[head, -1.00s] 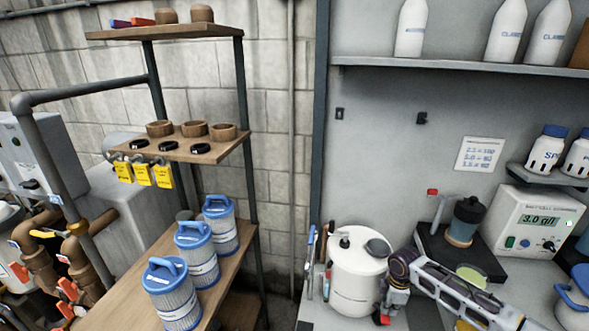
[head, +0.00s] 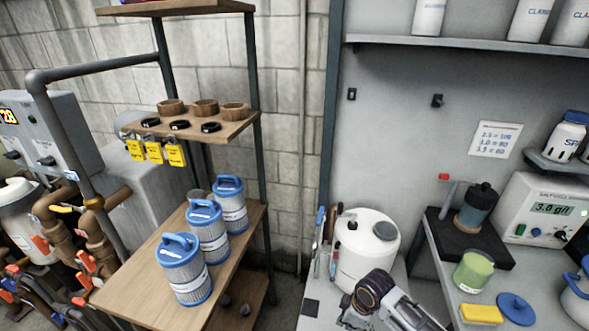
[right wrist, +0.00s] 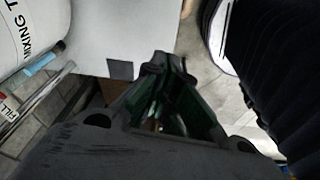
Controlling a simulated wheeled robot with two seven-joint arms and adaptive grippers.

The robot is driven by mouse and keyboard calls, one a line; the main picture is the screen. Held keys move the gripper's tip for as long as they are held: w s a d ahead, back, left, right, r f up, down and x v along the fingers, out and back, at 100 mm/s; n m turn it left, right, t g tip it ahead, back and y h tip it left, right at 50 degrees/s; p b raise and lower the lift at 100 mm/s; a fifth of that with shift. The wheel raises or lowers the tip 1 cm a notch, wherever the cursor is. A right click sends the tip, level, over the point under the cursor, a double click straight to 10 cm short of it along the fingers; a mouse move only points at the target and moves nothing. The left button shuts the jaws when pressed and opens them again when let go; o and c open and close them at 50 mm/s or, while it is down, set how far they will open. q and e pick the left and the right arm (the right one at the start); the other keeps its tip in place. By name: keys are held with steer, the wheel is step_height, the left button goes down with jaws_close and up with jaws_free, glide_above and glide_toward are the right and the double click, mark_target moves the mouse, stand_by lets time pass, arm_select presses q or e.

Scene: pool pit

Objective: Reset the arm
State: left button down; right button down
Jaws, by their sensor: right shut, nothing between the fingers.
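My right arm (head: 405,308) comes in at the bottom of the head view, beside the white mixing tank. Its gripper (head: 352,318) points down at the lower picture edge, mostly cut off or hidden. In the right wrist view the gripper (right wrist: 153,70) is shut and empty, its fingertips together by a pale surface edge. The white tank (head: 366,250) stands behind the arm; part of it shows in the right wrist view (right wrist: 30,30) with "MIXING T" lettering. My left gripper is not in view.
A green cup (head: 473,271), yellow sponge (head: 481,314) and blue lid (head: 517,308) lie on the right counter, near a meter (head: 545,210). Several blue-topped filter cartridges (head: 183,270) stand on the wooden shelf at left. Bare floor shows between shelf and counter.

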steer(key=s+a+r+m+t, duration=0.1)
steer(key=s+a+r+m, duration=0.1)
steer(key=s+r+m, duration=0.3)
steer(key=s+d+r+m+t+h, duration=0.1)
steer(key=s+d+r+m, duration=0.1)
steer(key=s+d+m, duration=0.15)
steer(key=s+d+r+m+h, duration=0.1)
steer(key=s+d+r+m, duration=0.15)
steer(key=s+d, duration=0.2)
step_height(320, 180, down, 35)
steer(key=s+g, duration=0.1)
steer(key=s, duration=0.2)
steer(key=s+d+f, duration=0.2)
steer(key=s+f, duration=0.7)
steer(key=s, duration=0.2)
steer(key=s+d+f+g, duration=0.1)
steer(key=s+d+f, duration=0.1)
steer(key=s+f, duration=0.8)
steer(key=shift+s+d, duration=0.35)
